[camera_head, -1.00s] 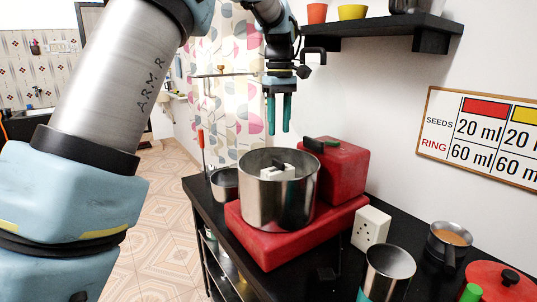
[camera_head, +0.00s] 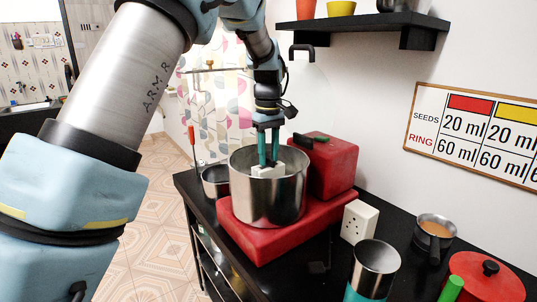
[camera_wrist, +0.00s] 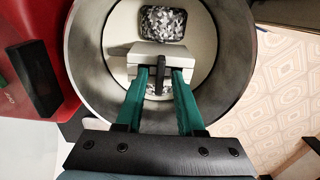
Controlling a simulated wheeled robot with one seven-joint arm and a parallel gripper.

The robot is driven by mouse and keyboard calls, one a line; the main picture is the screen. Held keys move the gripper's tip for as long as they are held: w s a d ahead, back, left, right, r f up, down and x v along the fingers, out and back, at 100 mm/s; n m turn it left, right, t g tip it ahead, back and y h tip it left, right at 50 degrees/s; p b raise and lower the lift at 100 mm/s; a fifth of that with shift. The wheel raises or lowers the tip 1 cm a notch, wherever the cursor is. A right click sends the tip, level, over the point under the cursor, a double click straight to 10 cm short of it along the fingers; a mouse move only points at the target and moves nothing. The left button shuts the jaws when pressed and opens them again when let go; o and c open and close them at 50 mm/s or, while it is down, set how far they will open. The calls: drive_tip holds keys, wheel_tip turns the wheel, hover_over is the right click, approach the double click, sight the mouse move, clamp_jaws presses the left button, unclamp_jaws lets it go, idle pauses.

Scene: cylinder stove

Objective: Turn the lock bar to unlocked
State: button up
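A white block (camera_head: 268,172) sits inside the steel pot (camera_head: 268,203). In the wrist view a short black bar (camera_wrist: 161,76) stands on top of this white block (camera_wrist: 143,52); it looks like the lock bar. My gripper (camera_head: 268,163) points down into the pot, its green fingertips close over the block. In the wrist view its fingers (camera_wrist: 160,71) lie on either side of the bar, with a small gap on each side. They are open. The pot wall partly hides the block in the head view. I cannot read whether the bar is locked.
The pot stands on a red base (camera_head: 255,240) beside a red box (camera_head: 335,168) with a dark bar (camera_head: 303,141). A small pot (camera_head: 214,182) stands to the left. A white socket box (camera_head: 358,222), a steel cup (camera_head: 375,262) and a saucepan (camera_head: 436,232) are on the right.

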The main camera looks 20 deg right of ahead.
clamp_jaws()
drive_tip(key=shift+m, duration=0.4)
drive_tip(key=m, duration=0.4)
drive_tip(key=shift+p, duration=0.35)
drive_tip(key=m, duration=0.4)
drive_tip(key=shift+w, duration=0.1)
drive_tip(key=m+p, duration=0.1)
drive_tip(key=m, duration=0.4)
drive_tip(key=shift+m+p, duration=0.3)
drive_tip(key=shift+m, duration=1.7)
